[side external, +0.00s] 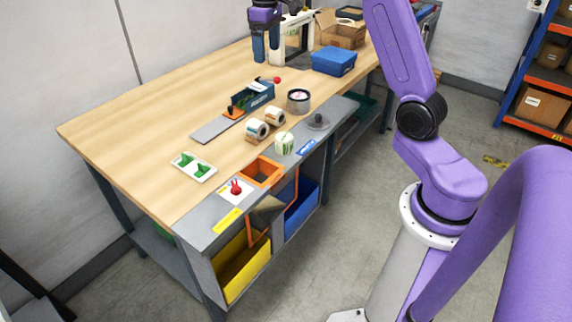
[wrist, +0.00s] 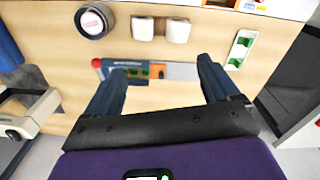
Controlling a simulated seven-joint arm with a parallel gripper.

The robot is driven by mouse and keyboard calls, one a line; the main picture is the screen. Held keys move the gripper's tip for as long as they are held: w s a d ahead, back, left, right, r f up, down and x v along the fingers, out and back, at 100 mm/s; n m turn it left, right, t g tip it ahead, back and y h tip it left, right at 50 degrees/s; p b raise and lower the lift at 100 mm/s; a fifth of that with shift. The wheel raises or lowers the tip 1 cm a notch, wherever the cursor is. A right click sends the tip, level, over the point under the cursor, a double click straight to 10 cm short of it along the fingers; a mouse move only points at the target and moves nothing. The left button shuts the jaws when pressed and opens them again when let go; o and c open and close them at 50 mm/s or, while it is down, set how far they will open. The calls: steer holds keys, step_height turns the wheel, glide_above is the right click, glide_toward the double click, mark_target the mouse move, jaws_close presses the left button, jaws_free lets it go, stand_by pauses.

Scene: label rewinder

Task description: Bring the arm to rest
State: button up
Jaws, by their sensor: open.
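My gripper (side external: 266,56) hangs over the far part of the wooden table (side external: 150,110), pointing down. Its two blue fingers are apart with nothing between them. In the wrist view, the open fingers (wrist: 160,70) frame the blue label rewinder (wrist: 138,72) with its red knob, which lies on the table beyond them. In the side view the rewinder (side external: 253,97) stands nearer the camera than my gripper, with a grey plate at its left end. The gripper appears clear of the table and the rewinder; its exact height is hard to tell.
A white framed machine (side external: 297,42) stands close beside my gripper. A blue box (side external: 334,61) and an open carton (side external: 341,33) are to its right. Label rolls (side external: 258,130), a dark round pot (side external: 298,101) and a green-and-white tray (side external: 194,167) sit nearer. The table's left part is clear.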

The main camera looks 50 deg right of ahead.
steer(key=s+a+n, duration=0.5)
steer(key=s+a, duration=1)
steer(key=a, duration=0.3)
steer(key=s+f+n, duration=0.2)
steer(key=s+f, duration=0.1)
steer(key=s, duration=0.8)
steer(key=s+f+n, duration=0.2)
steer(key=s+f, duration=0.1)
steer(key=s, duration=0.8)
steer(key=shift+s+a+f+n, duration=0.25)
steer(key=shift+s+a+n, duration=0.15)
